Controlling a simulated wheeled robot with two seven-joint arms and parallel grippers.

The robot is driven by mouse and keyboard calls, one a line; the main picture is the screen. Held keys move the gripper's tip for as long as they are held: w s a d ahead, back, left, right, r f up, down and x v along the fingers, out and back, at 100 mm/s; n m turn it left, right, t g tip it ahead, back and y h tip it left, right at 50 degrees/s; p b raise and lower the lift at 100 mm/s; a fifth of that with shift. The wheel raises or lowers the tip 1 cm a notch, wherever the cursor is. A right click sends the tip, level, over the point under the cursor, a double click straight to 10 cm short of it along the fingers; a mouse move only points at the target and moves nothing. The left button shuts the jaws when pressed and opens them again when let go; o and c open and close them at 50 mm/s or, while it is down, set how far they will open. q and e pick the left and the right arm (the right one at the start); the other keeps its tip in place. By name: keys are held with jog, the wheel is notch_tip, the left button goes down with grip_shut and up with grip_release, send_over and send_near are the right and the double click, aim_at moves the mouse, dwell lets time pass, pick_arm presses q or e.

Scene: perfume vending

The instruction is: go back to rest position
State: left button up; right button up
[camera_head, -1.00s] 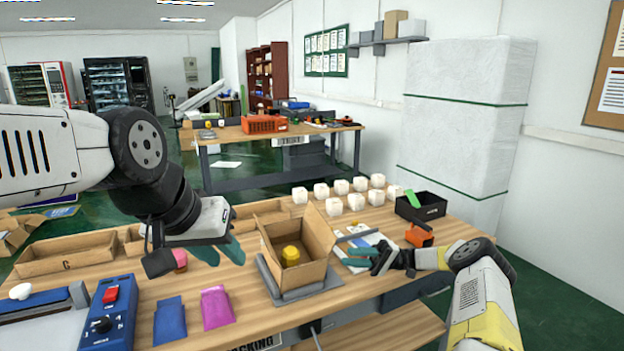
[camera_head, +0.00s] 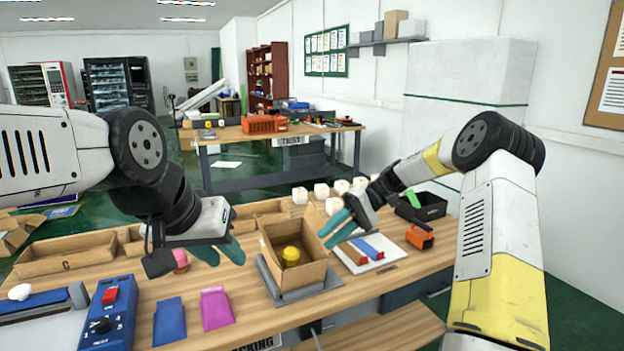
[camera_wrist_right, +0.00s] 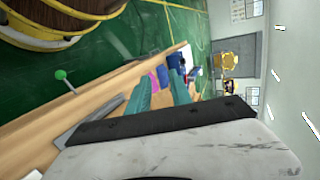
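My left gripper (camera_head: 220,253) hangs over the table left of the open cardboard box (camera_head: 305,277), its teal fingers slightly apart with nothing seen between them. A pink-topped item (camera_head: 180,259) shows beside it. My right gripper (camera_head: 331,229) is raised above the table, just right of and behind the box, fingers pointing left and down. In the right wrist view its teal fingers (camera_wrist_right: 160,92) are apart and empty. A yellow-capped item (camera_head: 291,256) stands inside the box.
A white sheet with blue and red items (camera_head: 368,249), an orange tool (camera_head: 419,237) and a black bin (camera_head: 431,208) lie right of the box. White cubes (camera_head: 321,190) stand behind. Blue (camera_head: 170,320) and magenta (camera_head: 216,308) packets and a blue control box (camera_head: 108,315) are in front.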

jog(key=s+d+r+m+t+h, duration=0.1)
jog(key=s+d+r+t+h, duration=0.2)
jog(key=s, duration=0.5)
jog(key=s+d+r+m+t+h, duration=0.2)
jog(key=s+d+r+t, duration=0.1)
jog(key=s, duration=0.5)
jog(key=s+d+r+m+t+h, duration=0.1)
jog(key=s+d+r+t+h, duration=0.2)
jog(key=s+r+t, duration=0.2)
jog(key=s+t, duration=0.1)
jog(key=s, duration=0.1)
jog(key=shift+s+d+m+h, duration=0.2)
jog(key=shift+s+m+h, duration=0.1)
jog(key=shift+s, duration=0.1)
